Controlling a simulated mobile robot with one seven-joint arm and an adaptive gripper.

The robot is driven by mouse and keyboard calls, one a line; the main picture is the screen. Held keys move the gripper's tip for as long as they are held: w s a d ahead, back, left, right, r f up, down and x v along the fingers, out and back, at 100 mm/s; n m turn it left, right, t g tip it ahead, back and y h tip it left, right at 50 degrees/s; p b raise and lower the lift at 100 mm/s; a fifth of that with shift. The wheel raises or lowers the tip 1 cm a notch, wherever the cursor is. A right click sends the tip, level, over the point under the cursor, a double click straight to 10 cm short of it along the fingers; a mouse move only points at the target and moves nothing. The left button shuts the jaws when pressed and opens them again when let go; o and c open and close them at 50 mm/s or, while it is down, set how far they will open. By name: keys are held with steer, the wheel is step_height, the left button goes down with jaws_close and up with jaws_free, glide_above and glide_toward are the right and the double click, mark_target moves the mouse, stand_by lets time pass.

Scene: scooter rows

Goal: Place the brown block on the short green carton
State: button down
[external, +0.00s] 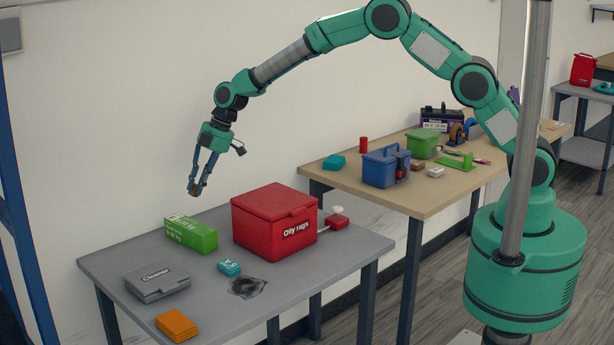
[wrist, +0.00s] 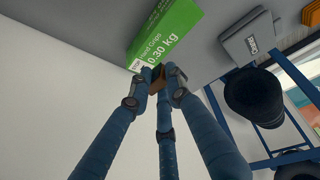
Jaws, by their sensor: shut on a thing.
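My gripper (external: 195,188) is shut on a small brown block and holds it in the air above the grey table. The brown block (wrist: 157,80) shows between the fingertips (wrist: 157,76) in the wrist view and is partly covered by them. The green carton (external: 190,234) lies on the grey table at its back left, below my gripper and apart from it. In the wrist view the carton (wrist: 168,30), with white label text, lies just beyond the fingertips.
A red box (external: 274,225) stands right of the carton. A wooden table (external: 440,190) with several items stands behind right.

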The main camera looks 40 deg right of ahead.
steer(key=shift+f, duration=2.15)
steer(key=shift+f+b, duration=0.6)
steer(key=shift+f, duration=1.25)
steer(key=shift+f, duration=0.2)
steer(key=c, duration=1.7)
jaws_free()
steer(key=shift+o, duration=0.4)
steer(key=shift+r, duration=0.25)
steer(key=shift+r, duration=0.2)
steer(key=p+v, duration=0.2)
steer(key=v, duration=0.9)
steer(key=shift+d+r, duration=0.15)
steer(key=shift+r, duration=0.05)
